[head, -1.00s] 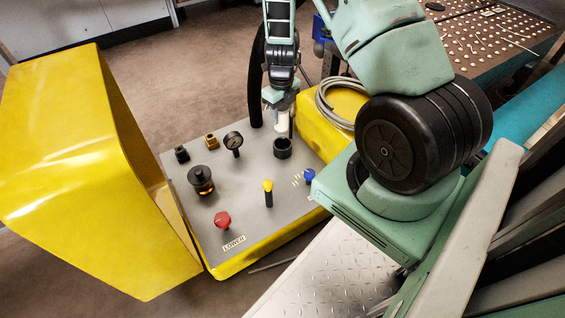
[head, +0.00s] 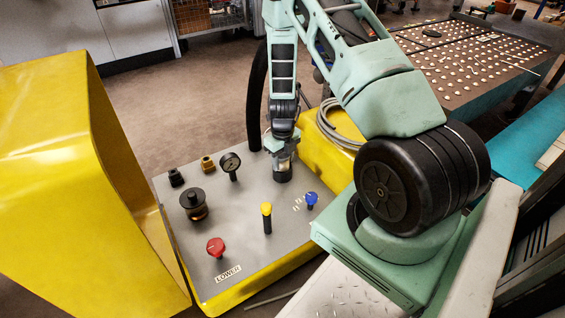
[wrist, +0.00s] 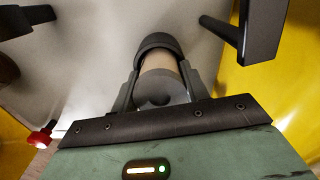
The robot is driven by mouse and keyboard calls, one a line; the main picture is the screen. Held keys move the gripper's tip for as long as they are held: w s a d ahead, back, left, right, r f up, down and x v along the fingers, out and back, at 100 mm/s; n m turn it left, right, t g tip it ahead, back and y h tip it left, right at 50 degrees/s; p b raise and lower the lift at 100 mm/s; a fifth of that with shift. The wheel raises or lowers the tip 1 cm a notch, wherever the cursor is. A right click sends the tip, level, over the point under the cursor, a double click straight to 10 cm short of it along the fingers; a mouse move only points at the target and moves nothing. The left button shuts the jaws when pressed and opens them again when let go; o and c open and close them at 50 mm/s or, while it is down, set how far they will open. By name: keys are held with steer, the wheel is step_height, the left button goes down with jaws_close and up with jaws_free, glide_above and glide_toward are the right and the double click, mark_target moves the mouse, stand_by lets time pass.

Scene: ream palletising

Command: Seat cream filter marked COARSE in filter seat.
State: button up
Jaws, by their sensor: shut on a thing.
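The cream filter (head: 284,165) stands upright between the fingers of my gripper (head: 283,157), over the black filter seat (head: 283,175) on the grey panel. In the wrist view my gripper (wrist: 160,82) is shut on the cream filter (wrist: 158,63), with a finger on each side. The filter's far end meets the black ring of the filter seat (wrist: 156,42) and appears to be at or inside its mouth. How deep it sits I cannot tell. No COARSE marking is readable.
A raised yellow cover (head: 60,170) stands at left; a black hose (head: 255,95) rises behind.

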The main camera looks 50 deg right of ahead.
steer(key=shift+r, duration=0.1)
steer(key=o, duration=1.1)
